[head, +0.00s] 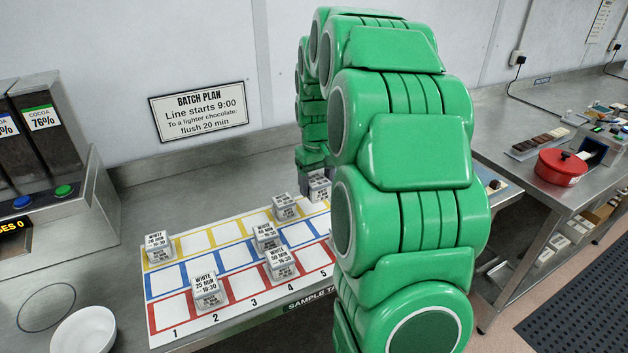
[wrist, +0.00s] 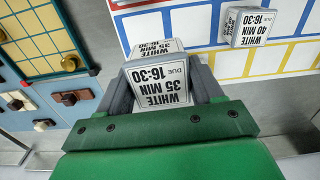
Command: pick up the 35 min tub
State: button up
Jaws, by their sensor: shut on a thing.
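The 35 min tub (wrist: 160,84) is a small grey tub with white labels reading WHITE 35 MIN DUE 16:30, upside down in the wrist view. My gripper (wrist: 165,92) is shut on it, with one dark finger on each side. In the head view my gripper (head: 314,184) is at the far edge of the sample mat, behind my green arm. The tub (head: 320,189) shows there just below it, its label too small to read. I cannot tell whether the tub touches the surface.
A 40 min tub (wrist: 247,27) stands on the mat close by. Several other tubs, such as the 25 min tub (head: 207,291), stand on the coloured grid mat (head: 199,241). A white bowl (head: 84,332) is at front left. A red pot (head: 562,167) is on the right bench.

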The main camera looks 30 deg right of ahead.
jog(key=s+a+r, duration=0.1)
jog(key=s+r, duration=0.3)
jog(key=r, duration=0.5)
jog(key=shift+s+a+r, duration=0.15)
jog(key=shift+s+a, duration=0.1)
jog(key=shift+s, duration=0.1)
dwell(0.3)
